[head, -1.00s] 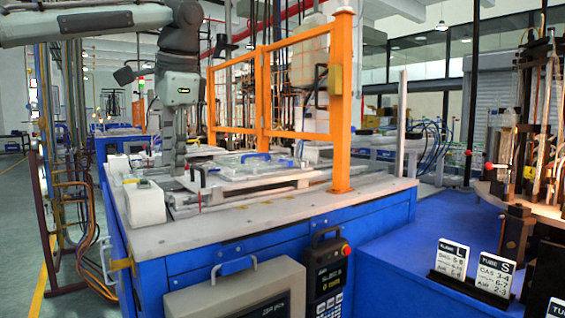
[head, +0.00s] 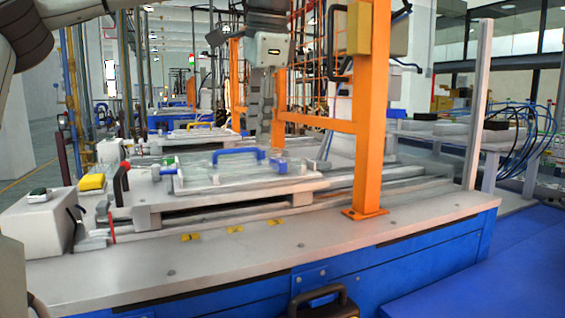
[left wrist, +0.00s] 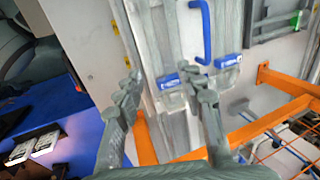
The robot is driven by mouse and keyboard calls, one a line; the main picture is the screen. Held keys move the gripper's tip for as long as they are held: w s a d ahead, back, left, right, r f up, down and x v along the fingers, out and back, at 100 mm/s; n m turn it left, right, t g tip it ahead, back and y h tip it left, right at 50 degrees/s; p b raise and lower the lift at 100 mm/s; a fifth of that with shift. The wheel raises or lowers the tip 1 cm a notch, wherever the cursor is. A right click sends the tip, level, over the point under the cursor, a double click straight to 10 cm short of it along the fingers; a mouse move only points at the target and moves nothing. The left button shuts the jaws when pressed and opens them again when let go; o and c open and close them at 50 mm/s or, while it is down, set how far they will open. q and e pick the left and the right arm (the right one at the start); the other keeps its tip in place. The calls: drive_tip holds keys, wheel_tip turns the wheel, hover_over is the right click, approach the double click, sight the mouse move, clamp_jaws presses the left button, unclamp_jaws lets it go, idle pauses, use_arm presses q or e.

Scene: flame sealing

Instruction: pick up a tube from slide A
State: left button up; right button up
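My left gripper (head: 262,135) hangs pointing down over the workbench, beside the orange frame and behind the blue-handled slide plate. In the left wrist view its two fingers (left wrist: 160,85) are apart, with nothing seen held between them. The clear slide plate (head: 205,178) has a blue handle (head: 238,154) and lies on a pale base. The handle (left wrist: 204,30) and blue clips (left wrist: 228,61) also show in the left wrist view, beyond the fingertips. No slide is legibly marked A. I cannot make out a tube on the plate. My right gripper is not in view.
An orange frame (head: 370,150) stands on the bench top (head: 290,240). A white box with a green button (head: 40,220) is at the left. A similar station with a yellow handle (head: 200,126) is behind.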

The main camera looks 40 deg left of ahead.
sight(254, 168)
use_arm(q)
drive_tip(key=x, duration=0.4)
drive_tip(key=s+x, duration=0.1)
drive_tip(key=x, duration=0.1)
drive_tip(key=shift+w+f, duration=0.1)
drive_tip(key=shift+f, duration=0.7)
drive_tip(key=shift+w+f, duration=0.1)
drive_tip(key=shift+c, duration=1)
clamp_jaws()
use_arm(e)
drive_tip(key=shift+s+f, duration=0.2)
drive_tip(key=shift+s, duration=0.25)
